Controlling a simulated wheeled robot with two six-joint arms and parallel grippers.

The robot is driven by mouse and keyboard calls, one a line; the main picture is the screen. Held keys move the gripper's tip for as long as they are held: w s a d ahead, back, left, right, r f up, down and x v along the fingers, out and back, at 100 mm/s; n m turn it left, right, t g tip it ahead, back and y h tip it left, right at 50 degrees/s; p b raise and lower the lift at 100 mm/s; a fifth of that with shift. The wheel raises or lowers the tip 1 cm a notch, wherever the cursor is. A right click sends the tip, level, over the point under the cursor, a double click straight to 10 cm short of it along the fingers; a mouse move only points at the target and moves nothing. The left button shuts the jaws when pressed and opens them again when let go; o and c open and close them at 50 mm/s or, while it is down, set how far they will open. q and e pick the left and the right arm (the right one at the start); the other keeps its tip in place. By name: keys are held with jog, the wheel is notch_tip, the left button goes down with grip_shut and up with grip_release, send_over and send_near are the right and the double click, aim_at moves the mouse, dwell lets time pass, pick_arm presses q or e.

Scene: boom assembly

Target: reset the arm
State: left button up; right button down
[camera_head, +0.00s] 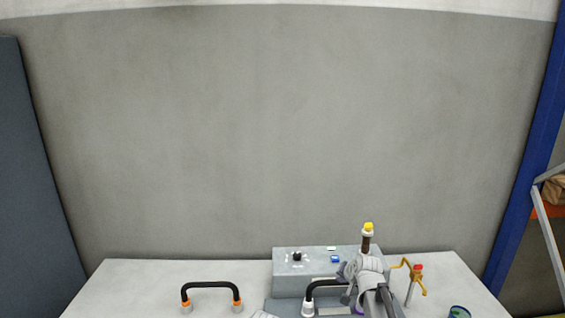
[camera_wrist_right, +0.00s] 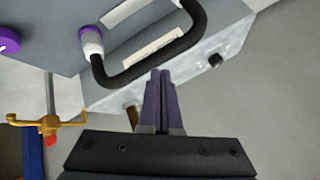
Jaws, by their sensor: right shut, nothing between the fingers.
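My right gripper shows in the wrist view (camera_wrist_right: 160,75) with its two dark fingers shut together and nothing between them. Its tips appear beside the bar of a black handle (camera_wrist_right: 150,75) with white and purple ends; I cannot tell whether they touch. In the head view the right arm's grey wrist stands over the right part of the bench and hides part of this black handle (camera_head: 325,284). The fingertips are hard to make out there. My left gripper is not in view.
A grey box (camera_head: 290,262) with a knob stands at the bench's back. Behind my wrist rises a brown post with a yellow top (camera_head: 368,229). A yellow fitting with a red tip (camera_head: 418,280) is at right. Another black handle (camera_head: 210,285) stands left on open bench (camera_head: 130,280).

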jog(key=s+a+f+n+g+h+b, duration=0.1)
jog(key=s+a+f+n+g, duration=0.1)
jog(key=s, duration=0.9)
jog(key=s+a+f+n+g+h+b, duration=0.1)
jog(key=s+a+f+n+g+b, duration=0.1)
jog(key=s, duration=0.8)
jog(key=s+a+f+n+g+h+b, duration=0.1)
jog(key=s+a+f+n+g, duration=0.3)
jog(key=s+a, duration=0.5)
notch_tip(320, 180, down, 3)
jog(key=s+n+b, duration=0.1)
jog(key=s+n, duration=0.1)
jog(key=shift+s+r, duration=0.2)
jog(key=shift+s, duration=0.1)
